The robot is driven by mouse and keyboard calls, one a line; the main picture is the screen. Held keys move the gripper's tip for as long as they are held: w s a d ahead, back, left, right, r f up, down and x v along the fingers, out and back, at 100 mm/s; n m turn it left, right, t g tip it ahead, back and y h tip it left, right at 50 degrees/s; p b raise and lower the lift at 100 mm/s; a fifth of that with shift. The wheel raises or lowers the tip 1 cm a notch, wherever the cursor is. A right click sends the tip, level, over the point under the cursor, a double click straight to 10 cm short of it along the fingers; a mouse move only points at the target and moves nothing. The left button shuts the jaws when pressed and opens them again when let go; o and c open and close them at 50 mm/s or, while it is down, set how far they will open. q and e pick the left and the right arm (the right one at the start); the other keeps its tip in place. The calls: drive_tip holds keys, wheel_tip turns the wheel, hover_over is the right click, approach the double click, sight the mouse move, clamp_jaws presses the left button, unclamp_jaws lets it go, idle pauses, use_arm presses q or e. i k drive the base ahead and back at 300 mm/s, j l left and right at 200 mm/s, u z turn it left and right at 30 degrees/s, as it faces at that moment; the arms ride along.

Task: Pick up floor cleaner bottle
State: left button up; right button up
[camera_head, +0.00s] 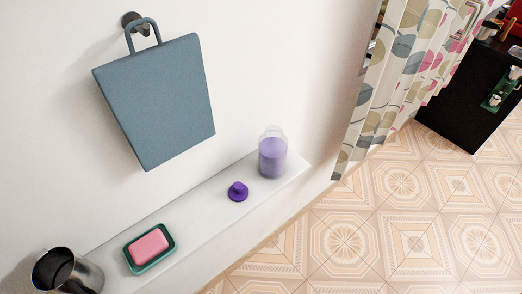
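A translucent bottle with purple liquid (272,156), which looks like the floor cleaner bottle, stands upright near the right end of a narrow white ledge (205,193). Its top looks clear and I see no cap on it. A small dark purple piece with a knob (238,191), perhaps its cap, sits on the ledge just left of the bottle. Neither of my grippers is in view.
A pink soap (150,246) lies in a green dish (133,264) on the ledge. A metal pitcher (84,271) is at bottom left. A blue-grey board (155,100) hangs on the wall. A patterned curtain (400,75) hangs at right; the tiled floor (345,235) looks clear.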

sight(273, 145)
drive_tip(key=z, duration=0.2)
drive_tip(key=u, duration=1.55)
drive_tip(key=l+u, duration=0.1)
drive_tip(key=u, duration=0.3)
drive_tip(key=l+u, duration=0.1)
drive_tip(key=u, duration=0.35)
drive_tip(key=l+u, duration=0.1)
drive_tip(key=u, duration=0.3)
drive_tip(key=k+u, duration=0.1)
drive_tip(key=u, duration=0.35)
drive_tip(key=l+u, duration=0.1)
drive_tip(key=u, duration=0.3)
drive_tip(key=k+u, duration=0.1)
drive_tip(key=u, duration=0.35)
drive_tip(key=k+u, duration=0.25)
drive_tip(key=u, duration=0.15)
drive_tip(key=k+u, duration=0.25)
drive_tip(key=u, duration=0.15)
drive_tip(key=k+u, duration=0.2)
drive_tip(key=u, duration=0.2)
drive_tip(key=k+j+u, duration=0.15)
drive_tip(key=k+j, duration=0.4)
drive_tip(key=k+z, duration=0.1)
drive_tip(key=z, duration=3.25)
